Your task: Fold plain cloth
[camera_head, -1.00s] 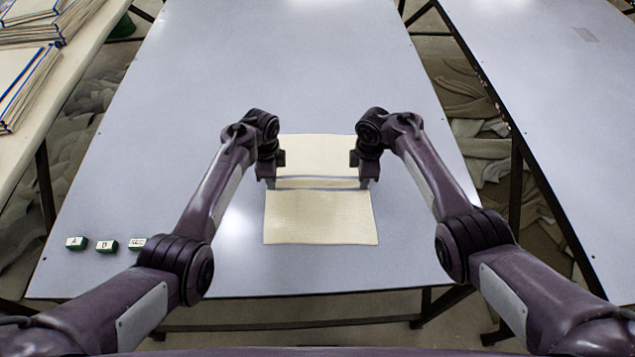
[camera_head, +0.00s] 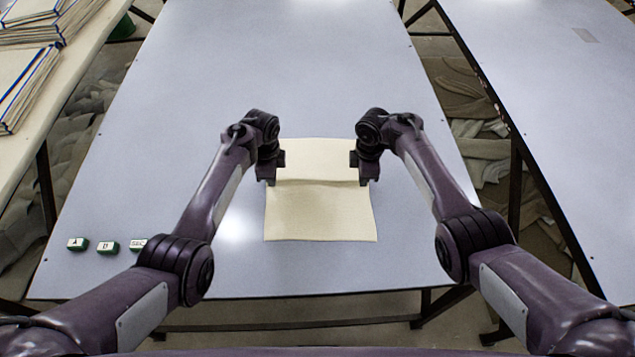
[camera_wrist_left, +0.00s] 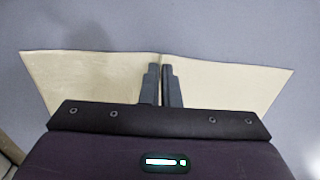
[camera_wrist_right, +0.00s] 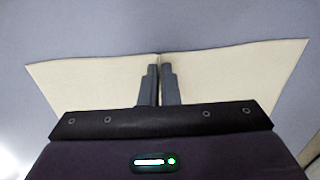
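A plain cream cloth (camera_head: 320,215) lies on the grey table in the head view, with a horizontal ridge or crease across it between my grippers. My left gripper (camera_head: 268,183) is at the cloth's left edge and my right gripper (camera_head: 366,183) is at its right edge, both level with the ridge. In the left wrist view the fingers (camera_wrist_left: 161,85) are close together, with a thin line of cloth (camera_wrist_left: 225,80) between them. The right wrist view shows the fingers (camera_wrist_right: 160,82) likewise closed at the ridge, with cloth (camera_wrist_right: 235,75) spreading to both sides.
The table (camera_head: 280,70) is clear behind the cloth. Several small lettered green-and-white blocks (camera_head: 107,247) stand at its front left. Stacked cloths (camera_head: 25,80) lie on a side table at the left. Another bare table (camera_head: 560,100) is at the right.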

